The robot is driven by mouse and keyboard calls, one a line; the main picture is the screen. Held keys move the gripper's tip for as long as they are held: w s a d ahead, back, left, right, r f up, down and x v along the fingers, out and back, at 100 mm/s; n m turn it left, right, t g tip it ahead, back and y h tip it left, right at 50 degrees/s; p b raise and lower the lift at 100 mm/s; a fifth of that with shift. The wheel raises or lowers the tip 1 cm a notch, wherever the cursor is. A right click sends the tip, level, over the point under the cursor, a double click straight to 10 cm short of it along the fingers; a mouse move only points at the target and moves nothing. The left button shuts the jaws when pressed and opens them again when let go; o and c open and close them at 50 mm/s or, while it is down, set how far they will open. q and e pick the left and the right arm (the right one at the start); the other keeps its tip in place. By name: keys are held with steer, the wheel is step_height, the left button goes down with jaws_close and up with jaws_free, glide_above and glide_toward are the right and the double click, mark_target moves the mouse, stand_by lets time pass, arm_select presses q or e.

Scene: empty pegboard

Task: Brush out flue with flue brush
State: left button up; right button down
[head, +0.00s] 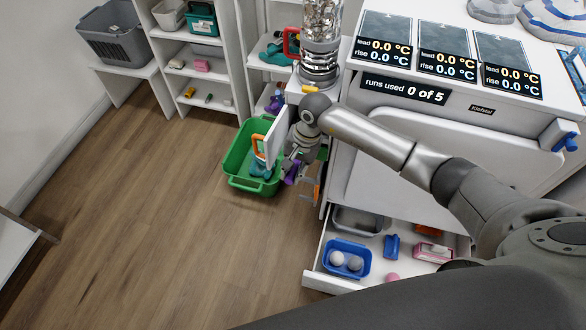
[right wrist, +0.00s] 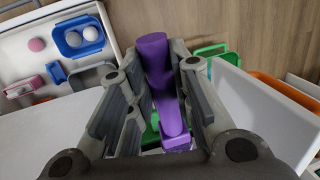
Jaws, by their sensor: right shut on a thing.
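My right gripper (head: 295,158) is beside the left side of the white cabinet (head: 349,187), near an open white flap (head: 275,138). It is shut on a purple tool (head: 290,175). In the right wrist view the purple tool (right wrist: 155,60) runs as a thick rod between the fingers, with a blockier purple end nearer the camera. My left gripper is not in view.
A green bin (head: 243,184) holding a teal, orange-handled item stands on the floor beside the flap. An open drawer (head: 318,280) holds a blue tray (head: 366,246) with two balls. Shelves (head: 190,72) stand behind. Floor at left is clear.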

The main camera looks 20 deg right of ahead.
mark_target(297, 161)
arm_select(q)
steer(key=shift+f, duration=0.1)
arm_select(e)
steer(key=shift+w+d+f+b, duration=0.2)
steer(key=shift+w+b, duration=0.1)
steer(key=shift+b, duration=0.15)
steer(key=shift+w+d+b, duration=0.55)
steer(key=shift+w+b, duration=0.05)
steer(key=shift+b, duration=0.1)
steer(key=shift+w+d+b, duration=0.25)
steer(key=shift+w+b, duration=0.15)
steer(key=shift+b, duration=0.15)
steer(key=shift+w+d+b, duration=0.55)
steer(key=shift+w+b, duration=0.25)
steer(key=shift+b, duration=0.1)
steer(key=shift+w+d+b, duration=0.6)
steer(key=shift+w+b, duration=0.3)
steer(key=shift+b, duration=0.05)
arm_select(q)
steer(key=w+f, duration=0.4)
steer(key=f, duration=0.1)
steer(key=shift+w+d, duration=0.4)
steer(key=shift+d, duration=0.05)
arm_select(e)
steer(key=shift+w+d+r, duration=0.1)
steer(key=shift+w, duration=0.05)
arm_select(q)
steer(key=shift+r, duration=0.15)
